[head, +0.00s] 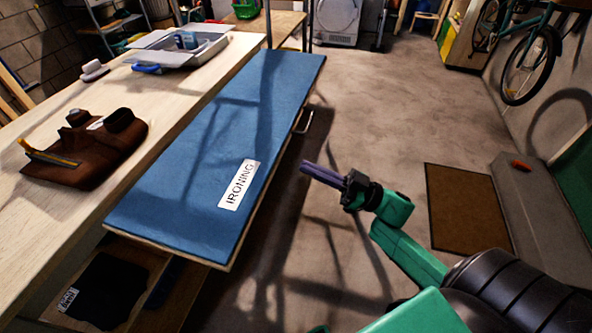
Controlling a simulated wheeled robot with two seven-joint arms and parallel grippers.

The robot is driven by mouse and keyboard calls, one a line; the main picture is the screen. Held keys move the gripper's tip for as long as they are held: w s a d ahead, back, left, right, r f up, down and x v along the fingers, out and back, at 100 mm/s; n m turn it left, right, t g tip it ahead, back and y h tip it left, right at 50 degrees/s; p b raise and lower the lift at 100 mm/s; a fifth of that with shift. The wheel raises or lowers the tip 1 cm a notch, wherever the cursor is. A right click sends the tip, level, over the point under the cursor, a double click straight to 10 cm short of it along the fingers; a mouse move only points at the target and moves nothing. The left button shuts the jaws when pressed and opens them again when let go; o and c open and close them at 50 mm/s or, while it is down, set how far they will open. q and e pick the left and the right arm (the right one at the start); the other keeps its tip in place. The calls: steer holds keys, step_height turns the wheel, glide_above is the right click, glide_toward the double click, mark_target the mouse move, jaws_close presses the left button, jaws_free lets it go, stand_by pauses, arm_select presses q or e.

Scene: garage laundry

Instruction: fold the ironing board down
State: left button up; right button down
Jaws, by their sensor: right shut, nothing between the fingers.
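The ironing board (225,150) is a long blue panel with a white "IRONING" label (239,185). It lies flat and level along the right side of the wooden workbench. A small metal handle (304,121) sticks out from its right edge, toward the far end. My right gripper (305,167) is shut and empty, to the right of the board and nearer than the handle. It appears apart from both. My left gripper is out of view.
The workbench (45,215) holds a brown tool pouch (85,150) and a grey tray (205,45). An open compartment with dark cloth (105,290) shows below the board's near end. Open concrete floor (385,110) lies to the right, with a brown mat (467,210).

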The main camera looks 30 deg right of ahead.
step_height(320, 180, up, 3)
steer(key=p, duration=0.2)
glide_above(277, 166)
steer(key=s, duration=0.2)
steer(key=f, duration=0.2)
steer(key=f+b, duration=0.1)
steer(key=shift+w+a+f, duration=0.1)
steer(key=shift+w+a, duration=0.05)
steer(key=shift+a, duration=0.1)
steer(key=shift+f, duration=0.45)
steer(key=shift+f, duration=0.1)
